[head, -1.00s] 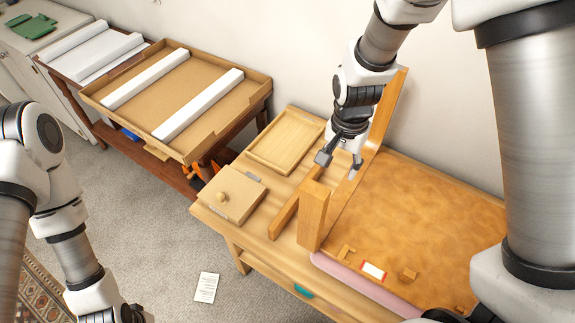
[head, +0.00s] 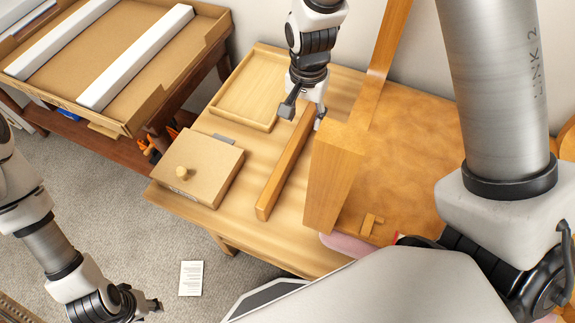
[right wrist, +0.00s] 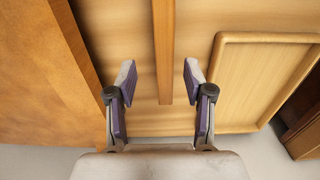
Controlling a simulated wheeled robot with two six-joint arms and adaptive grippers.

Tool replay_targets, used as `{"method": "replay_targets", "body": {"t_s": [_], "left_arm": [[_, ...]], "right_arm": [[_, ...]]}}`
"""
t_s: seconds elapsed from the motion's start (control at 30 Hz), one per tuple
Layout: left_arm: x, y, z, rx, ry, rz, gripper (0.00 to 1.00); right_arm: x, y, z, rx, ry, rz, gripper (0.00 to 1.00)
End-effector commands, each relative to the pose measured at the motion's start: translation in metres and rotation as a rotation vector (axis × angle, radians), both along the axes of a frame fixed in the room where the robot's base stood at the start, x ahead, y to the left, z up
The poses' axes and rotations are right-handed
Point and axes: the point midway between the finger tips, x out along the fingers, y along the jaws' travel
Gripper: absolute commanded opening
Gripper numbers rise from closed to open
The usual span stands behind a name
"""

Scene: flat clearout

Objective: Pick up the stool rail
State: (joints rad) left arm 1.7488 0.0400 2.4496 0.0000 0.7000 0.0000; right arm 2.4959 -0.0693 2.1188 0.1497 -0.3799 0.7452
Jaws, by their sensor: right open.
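My right gripper (head: 303,113) is open above the far end of the rail. In the right wrist view the rail (right wrist: 164,45) runs between the two spread fingers (right wrist: 160,75), with a gap on each side. I see no contact. My left gripper (head: 145,303) hangs low over the floor at the lower left; its jaw opening is unclear.
A cardboard tray (head: 110,50) with white bars stands at far left.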

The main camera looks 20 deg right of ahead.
Motion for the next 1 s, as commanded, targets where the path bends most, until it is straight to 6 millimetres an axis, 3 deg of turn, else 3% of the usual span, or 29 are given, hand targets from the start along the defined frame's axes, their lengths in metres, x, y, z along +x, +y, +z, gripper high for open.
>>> {"method": "replay_targets", "body": {"t_s": [0.03,0.27,0.5,0.77,0.9,0.93,1.0], "left_arm": [[0.0,0.0,-0.01,0.0,0.0,0.0,0.4],[0.0,0.0,-0.008,0.0,-0.001,0.0,0.4],[0.0,0.0,-0.011,0.0,-0.001,0.0,0.4],[0.0,0.0,-0.011,0.0,-0.001,0.0,0.4],[0.0,0.0,-0.011,0.0,-0.001,0.0,0.4],[0.0,0.0,-0.011,0.0,-0.001,0.0,0.4],[0.0,0.0,-0.011,0.0,-0.001,0.0,0.4]], "right_arm": [[0.0,0.0,-0.012,0.0,0.0,0.0,0.52],[0.001,0.001,-0.037,-0.001,0.002,-0.001,0.52],[0.005,0.004,-0.078,-0.001,0.002,0.0,0.52],[0.006,0.004,-0.083,-0.001,-0.001,0.0,0.52],[0.005,0.004,-0.083,0.0,0.0,0.0,0.06],[0.005,0.004,-0.083,0.0,0.0,0.0,0.0],[0.005,0.004,-0.083,0.0,0.0,0.0,0.0]]}}
